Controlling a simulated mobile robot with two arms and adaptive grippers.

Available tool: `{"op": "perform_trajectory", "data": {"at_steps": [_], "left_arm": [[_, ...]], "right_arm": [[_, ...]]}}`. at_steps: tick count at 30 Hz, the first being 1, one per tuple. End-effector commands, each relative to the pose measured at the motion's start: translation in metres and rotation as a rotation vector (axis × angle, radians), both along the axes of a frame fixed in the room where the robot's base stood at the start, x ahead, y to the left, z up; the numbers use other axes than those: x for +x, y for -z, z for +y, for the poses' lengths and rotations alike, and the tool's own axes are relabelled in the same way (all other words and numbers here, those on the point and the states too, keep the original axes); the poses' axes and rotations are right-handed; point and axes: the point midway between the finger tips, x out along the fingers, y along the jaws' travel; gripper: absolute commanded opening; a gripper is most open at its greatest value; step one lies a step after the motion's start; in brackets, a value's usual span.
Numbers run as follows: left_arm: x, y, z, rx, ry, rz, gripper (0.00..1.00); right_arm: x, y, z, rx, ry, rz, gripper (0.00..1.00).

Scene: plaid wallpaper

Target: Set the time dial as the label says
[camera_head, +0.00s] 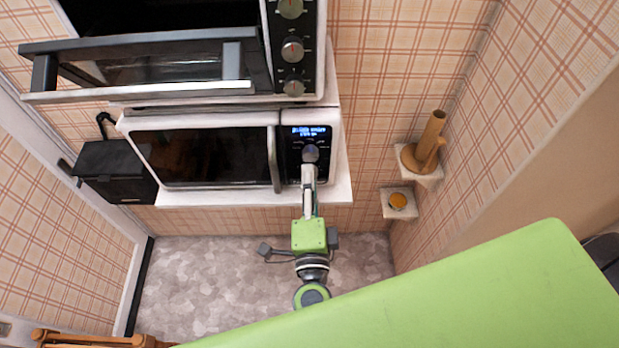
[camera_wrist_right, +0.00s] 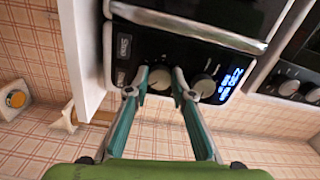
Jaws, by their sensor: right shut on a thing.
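The microwave (camera_head: 225,155) stands on a white shelf, with a dark control panel at its right side. A lit blue display (camera_head: 309,132) sits at the panel's top; its text is too small to read. Below it is an upper round dial (camera_head: 310,153). In the right wrist view this dial (camera_wrist_right: 203,86) is outside my fingers, beside the display (camera_wrist_right: 231,80). My right gripper (camera_head: 309,172) reaches the panel from below. Its fingers (camera_wrist_right: 160,82) are shut on the lower dial (camera_wrist_right: 159,77), one on each side. The fingers hide this dial in the head view. My left gripper is out of view.
A toaster oven (camera_head: 292,50) with knobs stands above the microwave, its glass door (camera_head: 150,66) open. A black box (camera_head: 110,165) is at the left. Two small wall shelves at right hold a wooden object (camera_head: 429,140) and an orange item (camera_head: 398,200).

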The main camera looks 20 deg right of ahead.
Motion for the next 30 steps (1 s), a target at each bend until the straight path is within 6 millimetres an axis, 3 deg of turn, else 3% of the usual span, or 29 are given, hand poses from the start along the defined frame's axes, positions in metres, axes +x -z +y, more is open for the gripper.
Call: {"op": "perform_trajectory", "data": {"at_steps": [13,30], "left_arm": [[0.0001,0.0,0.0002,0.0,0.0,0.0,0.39],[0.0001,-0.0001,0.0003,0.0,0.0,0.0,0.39]], "right_arm": [[0.0003,-0.0004,-0.0017,-0.252,0.005,0.071,0.01],[0.0007,-0.0013,-0.0013,-0.302,0.003,0.083,0.01]]}}
